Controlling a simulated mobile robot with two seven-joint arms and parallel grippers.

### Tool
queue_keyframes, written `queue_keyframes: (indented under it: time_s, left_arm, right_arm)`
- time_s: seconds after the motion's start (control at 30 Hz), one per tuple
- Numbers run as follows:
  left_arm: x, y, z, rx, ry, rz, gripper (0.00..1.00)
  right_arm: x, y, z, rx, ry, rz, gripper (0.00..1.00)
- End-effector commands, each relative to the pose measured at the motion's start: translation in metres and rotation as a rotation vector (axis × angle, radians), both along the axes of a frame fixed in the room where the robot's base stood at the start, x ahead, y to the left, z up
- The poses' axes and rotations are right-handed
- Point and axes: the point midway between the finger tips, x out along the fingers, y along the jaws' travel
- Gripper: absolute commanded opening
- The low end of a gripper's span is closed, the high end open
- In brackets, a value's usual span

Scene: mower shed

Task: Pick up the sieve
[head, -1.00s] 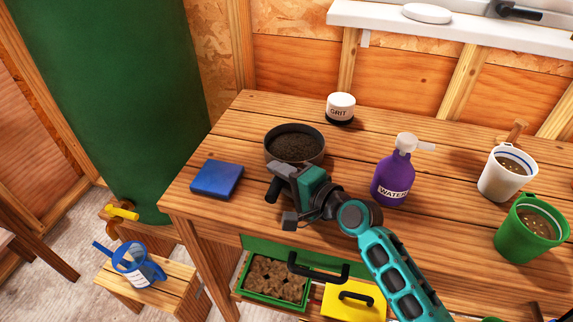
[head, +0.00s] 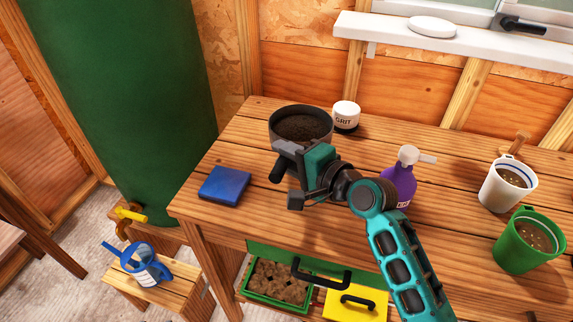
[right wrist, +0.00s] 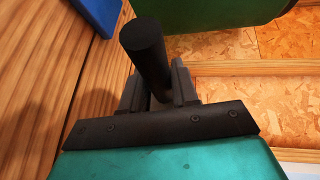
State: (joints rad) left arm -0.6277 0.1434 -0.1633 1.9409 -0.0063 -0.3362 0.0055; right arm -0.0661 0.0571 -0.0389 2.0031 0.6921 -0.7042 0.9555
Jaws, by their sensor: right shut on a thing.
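The sieve (head: 282,138) is a round, dark grey pan with dark soil showing inside its rim, in the head view. My right gripper (head: 288,162) is shut on its black handle, whose end sticks out at the lower left of the jaws. The sieve appears held above the workbench, roughly level. In the right wrist view the black handle (right wrist: 143,48) stands between the two fingers of the gripper (right wrist: 158,88). The pan itself does not show there. My left gripper is not in view.
A grit jar (head: 346,116) stands close behind the sieve to the right. A blue block (head: 224,184) lies at the workbench's left end.

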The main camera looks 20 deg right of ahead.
Motion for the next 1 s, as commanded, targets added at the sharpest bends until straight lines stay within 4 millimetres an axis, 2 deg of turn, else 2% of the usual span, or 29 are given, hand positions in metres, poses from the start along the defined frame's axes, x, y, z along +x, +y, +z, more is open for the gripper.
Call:
queue_keyframes:
  time_s: [0.03,0.1,0.23,0.5,0.8,1.0]
  left_arm:
    - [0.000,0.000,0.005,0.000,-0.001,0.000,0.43]
    - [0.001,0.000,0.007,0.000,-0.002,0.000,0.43]
    - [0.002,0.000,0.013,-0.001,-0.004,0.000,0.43]
    - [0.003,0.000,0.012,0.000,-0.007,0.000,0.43]
    - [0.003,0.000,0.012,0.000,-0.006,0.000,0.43]
    - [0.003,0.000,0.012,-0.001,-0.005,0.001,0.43]
  right_arm:
    - [0.001,0.000,0.012,0.000,-0.008,-0.002,0.00]
    - [0.001,0.000,0.022,0.002,-0.008,0.000,0.00]
    - [0.000,0.000,0.040,0.002,-0.007,-0.001,0.00]
    - [0.001,0.000,0.073,0.001,-0.009,0.000,0.00]
    - [0.001,0.000,0.101,0.002,-0.008,0.001,0.00]
    - [0.001,0.000,0.112,0.001,-0.006,0.001,0.00]
